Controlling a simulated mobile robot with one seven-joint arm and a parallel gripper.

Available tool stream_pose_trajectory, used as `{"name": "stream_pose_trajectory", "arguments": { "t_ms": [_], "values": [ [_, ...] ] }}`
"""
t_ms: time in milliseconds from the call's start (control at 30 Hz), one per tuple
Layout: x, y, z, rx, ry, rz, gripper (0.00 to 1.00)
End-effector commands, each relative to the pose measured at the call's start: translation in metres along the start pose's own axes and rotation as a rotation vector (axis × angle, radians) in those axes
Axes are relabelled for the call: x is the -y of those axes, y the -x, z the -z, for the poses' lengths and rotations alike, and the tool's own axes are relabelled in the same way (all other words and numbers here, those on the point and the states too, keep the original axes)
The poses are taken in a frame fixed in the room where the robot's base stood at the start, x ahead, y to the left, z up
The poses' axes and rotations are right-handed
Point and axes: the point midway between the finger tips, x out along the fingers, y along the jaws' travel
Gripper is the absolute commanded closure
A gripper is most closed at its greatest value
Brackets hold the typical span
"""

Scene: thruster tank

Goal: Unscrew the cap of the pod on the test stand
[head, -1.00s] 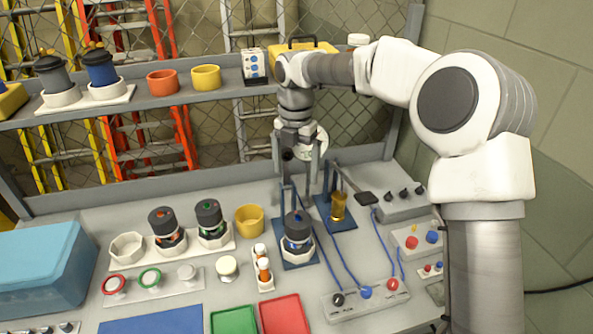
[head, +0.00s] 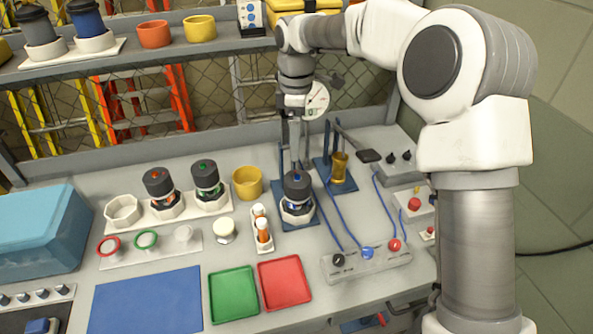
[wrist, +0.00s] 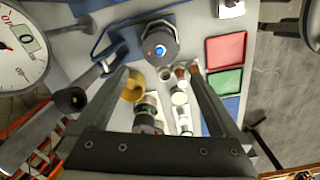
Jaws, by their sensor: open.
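The pod on the test stand (head: 298,207) has a dark grey cap (head: 297,184) with a blue spot on top. It stands upright in a white holder on a blue plate (head: 318,222) with blue posts. In the wrist view the cap (wrist: 157,45) shows from above, beyond the fingertips. My gripper (head: 295,160) points down above and just behind the pod, apart from it, its fingers overlapping in the head view. In the wrist view my gripper (wrist: 161,75) is open and empty.
Two similar dark-capped pods (head: 207,180) stand in a white rack to the left. A yellow cup (head: 247,182), a small bottle rack (head: 262,235) and a green tray (head: 233,294) are nearby. Blue cables run from the stand to a grey terminal box (head: 365,262).

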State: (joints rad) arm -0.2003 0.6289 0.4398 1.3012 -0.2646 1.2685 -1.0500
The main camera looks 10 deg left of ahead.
Motion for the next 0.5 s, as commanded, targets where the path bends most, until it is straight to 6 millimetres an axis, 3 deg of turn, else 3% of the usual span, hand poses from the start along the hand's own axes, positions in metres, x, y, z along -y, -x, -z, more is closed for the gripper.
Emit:
{"name": "stream_pose_trajectory", "arguments": {
  "t_ms": [500],
  "values": [
    [0.001, -0.104, -0.001, 0.003, 0.002, 0.004, 0.0]
  ]
}}
